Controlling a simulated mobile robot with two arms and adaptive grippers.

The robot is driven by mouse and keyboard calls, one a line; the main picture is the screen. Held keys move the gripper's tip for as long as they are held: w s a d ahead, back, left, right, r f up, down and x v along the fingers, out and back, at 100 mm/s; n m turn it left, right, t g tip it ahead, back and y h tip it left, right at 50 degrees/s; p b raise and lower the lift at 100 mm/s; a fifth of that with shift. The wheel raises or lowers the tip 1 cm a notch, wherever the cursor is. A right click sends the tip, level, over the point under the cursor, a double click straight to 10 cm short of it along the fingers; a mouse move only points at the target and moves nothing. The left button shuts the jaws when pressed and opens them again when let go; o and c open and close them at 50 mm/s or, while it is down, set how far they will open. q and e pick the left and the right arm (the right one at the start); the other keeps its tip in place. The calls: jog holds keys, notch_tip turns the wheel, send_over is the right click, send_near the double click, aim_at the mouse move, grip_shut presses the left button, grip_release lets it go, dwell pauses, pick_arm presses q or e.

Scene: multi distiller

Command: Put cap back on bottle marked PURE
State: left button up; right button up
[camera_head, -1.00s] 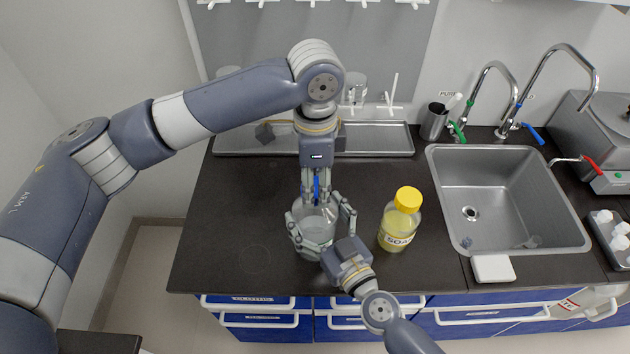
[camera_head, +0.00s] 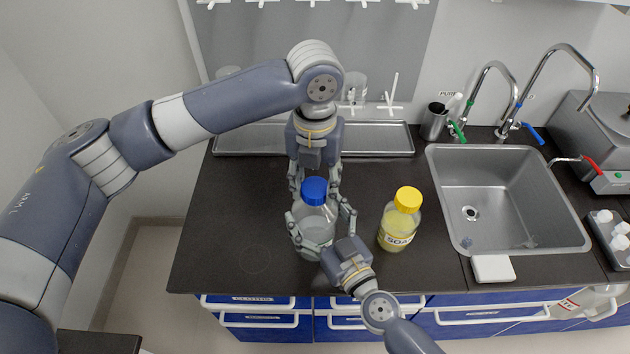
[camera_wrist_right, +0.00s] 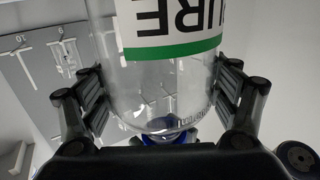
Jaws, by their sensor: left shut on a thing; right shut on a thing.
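The clear bottle (camera_head: 314,222) stands upright near the counter's front. Its white label with a green stripe shows upside down in the right wrist view (camera_wrist_right: 168,25), reading "URE", the rest cut off. My right gripper (camera_head: 323,226) is shut around the bottle's body; its fingers flank it in the wrist view (camera_wrist_right: 160,95). The blue cap (camera_head: 314,189) is at the bottle's mouth, top facing up; I cannot tell whether it is threaded on. Blue also shows beyond the bottle's shoulder in the wrist view. My left gripper (camera_head: 316,181) is shut on the cap from behind.
A soap bottle (camera_head: 399,222) with a yellow lid stands close to the right. A steel sink (camera_head: 508,190) with taps is farther right. A metal tray (camera_head: 378,138) lies along the back wall. The counter's left part is clear.

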pick_arm(q)
jog(key=m, duration=0.5)
jog(key=shift+m, duration=0.3)
jog(key=m, duration=0.5)
jog(key=shift+d+m, duration=0.1)
jog(key=shift+m, duration=0.3)
jog(key=o, duration=0.7)
jog(key=shift+r, duration=0.1)
jog(key=shift+r, duration=2.15)
